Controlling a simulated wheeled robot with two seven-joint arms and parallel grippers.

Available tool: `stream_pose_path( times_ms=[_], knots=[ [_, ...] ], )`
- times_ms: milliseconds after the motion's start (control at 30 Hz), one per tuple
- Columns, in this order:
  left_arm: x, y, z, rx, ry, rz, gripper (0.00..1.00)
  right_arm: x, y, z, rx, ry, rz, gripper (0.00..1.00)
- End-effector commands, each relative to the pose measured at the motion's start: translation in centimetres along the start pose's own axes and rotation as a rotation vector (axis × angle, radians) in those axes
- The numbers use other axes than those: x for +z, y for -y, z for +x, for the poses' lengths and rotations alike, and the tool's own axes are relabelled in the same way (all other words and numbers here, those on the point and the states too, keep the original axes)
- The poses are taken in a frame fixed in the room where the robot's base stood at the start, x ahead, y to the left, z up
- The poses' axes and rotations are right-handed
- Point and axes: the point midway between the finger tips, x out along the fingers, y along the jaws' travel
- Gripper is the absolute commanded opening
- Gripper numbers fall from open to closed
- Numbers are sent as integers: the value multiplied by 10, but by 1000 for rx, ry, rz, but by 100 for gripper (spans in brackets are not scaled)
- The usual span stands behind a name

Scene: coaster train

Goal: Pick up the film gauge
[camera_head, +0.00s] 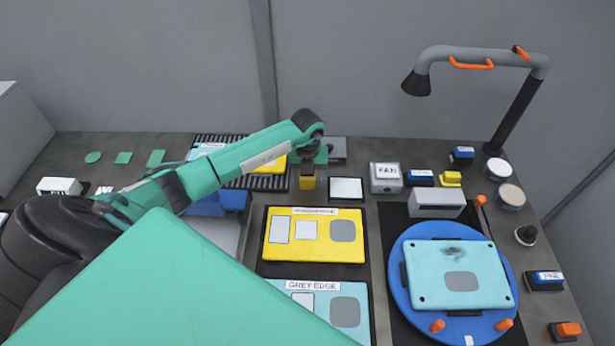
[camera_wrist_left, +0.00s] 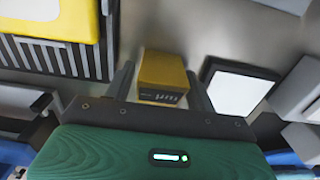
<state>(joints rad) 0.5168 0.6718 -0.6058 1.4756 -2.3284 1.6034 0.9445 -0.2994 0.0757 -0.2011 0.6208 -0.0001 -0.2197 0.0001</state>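The film gauge is a small yellow block (camera_head: 307,183) with a dark upper part in the head view, at the back middle of the bench. In the left wrist view the block (camera_wrist_left: 162,72) shows a yellow top and a dark label reading "µm". My left gripper (camera_head: 309,160) is just above it, pointing down. In the left wrist view its two fingers stand open on either side of the block, with a visible gap at least on the left. Whether the block is touched on the right is hard to tell. My right gripper is not in view.
A white square pad (camera_head: 346,189) lies just right of the block. A black ribbed rack (camera_head: 262,183) with a yellow plate is on the left. A yellow panel (camera_head: 290,255) lies in front.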

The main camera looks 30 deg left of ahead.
Motion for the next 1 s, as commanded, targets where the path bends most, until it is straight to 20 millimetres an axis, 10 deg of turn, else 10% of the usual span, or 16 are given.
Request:
stream_pose_path(
  times_ms=[200,667,1000],
  knots=[
    [0,0,0,0,0,0,14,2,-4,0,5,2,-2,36],
    [1,0,-14,-2,3,0,14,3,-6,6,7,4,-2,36],
    [2,0,-96,-3,9,1,14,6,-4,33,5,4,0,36]
  ],
)
